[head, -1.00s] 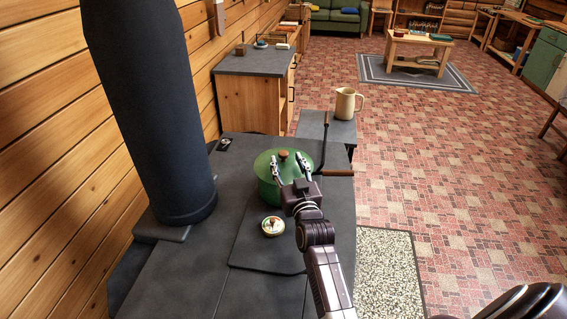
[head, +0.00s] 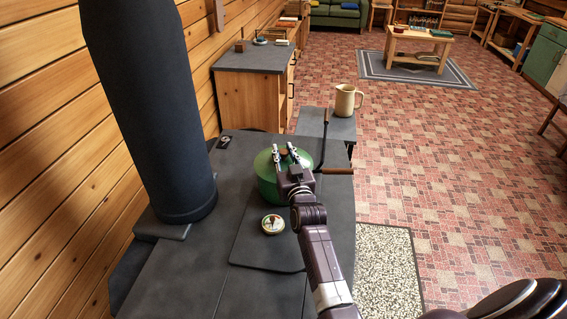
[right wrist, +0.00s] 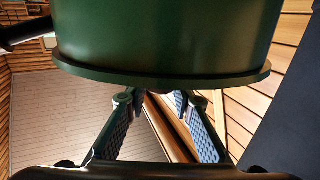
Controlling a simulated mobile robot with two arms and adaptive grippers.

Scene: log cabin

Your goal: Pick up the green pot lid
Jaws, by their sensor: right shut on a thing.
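The green pot lid (head: 264,162), with a brown wooden knob, is on the green pot (head: 268,190) on the dark stove top. My right gripper (head: 287,152) is over the lid with its two fingers on either side of the knob, shut on it. The right wrist view shows the green pot (right wrist: 165,35) and the lid rim (right wrist: 160,80) close up, with the right gripper's fingertips (right wrist: 155,98) at the lid; the knob is mostly hidden there. I cannot see a gap between lid and pot. My left gripper is not in view.
A black stovepipe (head: 145,110) rises at the left of the stove (head: 190,265). A black crank with a wooden handle (head: 337,171) is close at the pot's right. A cream jug (head: 345,100) stands behind.

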